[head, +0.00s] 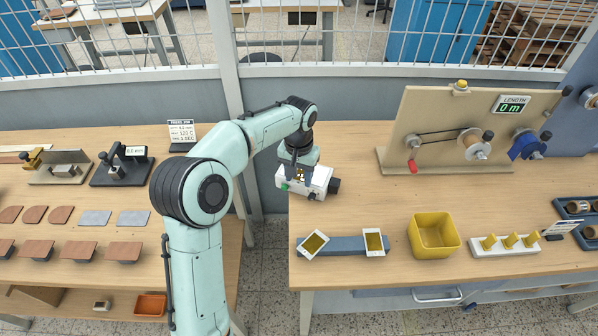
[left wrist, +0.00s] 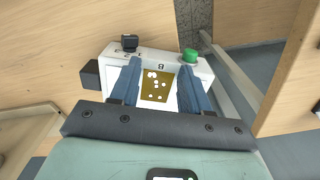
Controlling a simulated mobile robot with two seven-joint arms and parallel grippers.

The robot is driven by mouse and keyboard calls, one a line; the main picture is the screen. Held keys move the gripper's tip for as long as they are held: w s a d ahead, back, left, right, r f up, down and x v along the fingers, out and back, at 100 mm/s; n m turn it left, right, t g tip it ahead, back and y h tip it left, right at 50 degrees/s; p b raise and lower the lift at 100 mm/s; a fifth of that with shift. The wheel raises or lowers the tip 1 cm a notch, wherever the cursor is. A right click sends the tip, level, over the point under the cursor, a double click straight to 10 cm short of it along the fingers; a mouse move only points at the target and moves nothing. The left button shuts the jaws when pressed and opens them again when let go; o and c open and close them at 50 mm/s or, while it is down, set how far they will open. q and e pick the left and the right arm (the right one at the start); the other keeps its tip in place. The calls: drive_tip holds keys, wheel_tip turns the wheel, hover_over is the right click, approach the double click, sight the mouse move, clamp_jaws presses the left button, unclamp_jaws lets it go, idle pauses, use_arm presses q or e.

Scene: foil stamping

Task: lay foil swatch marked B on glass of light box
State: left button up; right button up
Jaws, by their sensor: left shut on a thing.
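The light box (head: 319,181) is a small white box with a green button and a black knob, near the left edge of the right-hand table; it also shows in the left wrist view (left wrist: 204,72). My left gripper (head: 299,174) is over it, pointing down. In the left wrist view its blue fingers (left wrist: 158,88) are shut on a gold foil swatch (left wrist: 154,87) with white spots. The swatch is over the box's top; I cannot tell whether it touches the glass. My right gripper is not in view.
Two gold swatches in white frames (head: 313,243) (head: 374,242) are on a blue-grey rest (head: 343,246). A yellow bin (head: 433,235), a white rack with yellow pegs (head: 506,244) and a winding stand (head: 430,110) are to the right. Bare table lies between.

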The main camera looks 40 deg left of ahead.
use_arm(q)
drive_tip(key=shift+f, duration=0.1)
drive_tip(key=o, duration=1.1)
wheel_tip(320, 180, up, 13)
drive_tip(key=shift+r+p, duration=0.2)
drive_tip(key=shift+p, duration=1.05)
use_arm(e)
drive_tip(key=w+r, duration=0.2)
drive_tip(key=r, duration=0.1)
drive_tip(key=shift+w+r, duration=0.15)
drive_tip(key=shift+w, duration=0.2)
